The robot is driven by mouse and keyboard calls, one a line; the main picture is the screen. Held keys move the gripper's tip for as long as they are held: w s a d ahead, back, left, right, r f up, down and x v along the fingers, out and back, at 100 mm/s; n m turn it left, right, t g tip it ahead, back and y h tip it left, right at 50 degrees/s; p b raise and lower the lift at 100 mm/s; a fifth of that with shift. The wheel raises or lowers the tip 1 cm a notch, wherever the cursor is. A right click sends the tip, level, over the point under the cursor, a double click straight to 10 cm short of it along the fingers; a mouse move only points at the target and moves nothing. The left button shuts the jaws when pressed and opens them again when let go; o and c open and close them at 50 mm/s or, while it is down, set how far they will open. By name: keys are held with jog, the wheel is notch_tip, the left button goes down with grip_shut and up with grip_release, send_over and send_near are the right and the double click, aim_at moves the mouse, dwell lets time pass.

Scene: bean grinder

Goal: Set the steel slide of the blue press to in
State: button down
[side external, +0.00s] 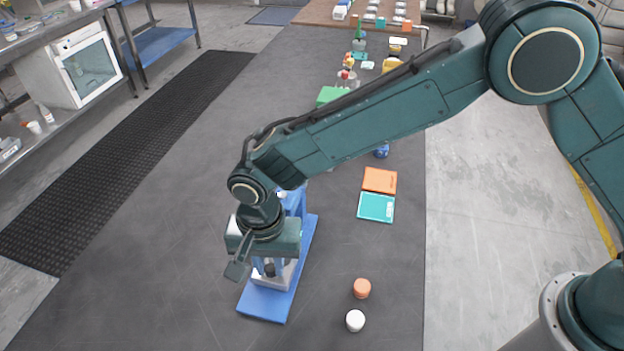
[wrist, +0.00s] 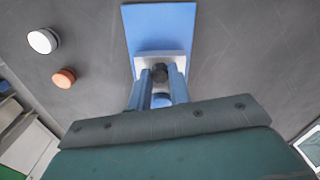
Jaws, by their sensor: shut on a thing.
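The blue press (side external: 262,305) stands on the dark mat in the side view, with its flat base towards the front and its upright partly behind my wrist. A pale steel slide (side external: 287,274) sits low on it with a dark knob (side external: 269,270). In the wrist view the blue base (wrist: 160,24) extends beyond the pale slide (wrist: 143,62), and the dark knob (wrist: 160,73) shows between my fingertips. My gripper (wrist: 159,77) points down and is shut on the knob; it also shows in the side view (side external: 268,266). The rear of the slide is hidden.
An orange round piece (side external: 362,288) and a white one (side external: 355,320) stand right of the press. An orange tray (side external: 380,180) and a teal tray (side external: 376,207) lie farther back. More objects, including a green box (side external: 331,95), stand beyond my arm. The mat left of the press is clear.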

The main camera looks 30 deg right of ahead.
aim_at(270, 268)
jog(key=c, duration=1.3)
grip_release()
jog(key=shift+r, duration=0.15)
notch_tip(270, 268, up, 14)
jog(key=shift+f, duration=0.2)
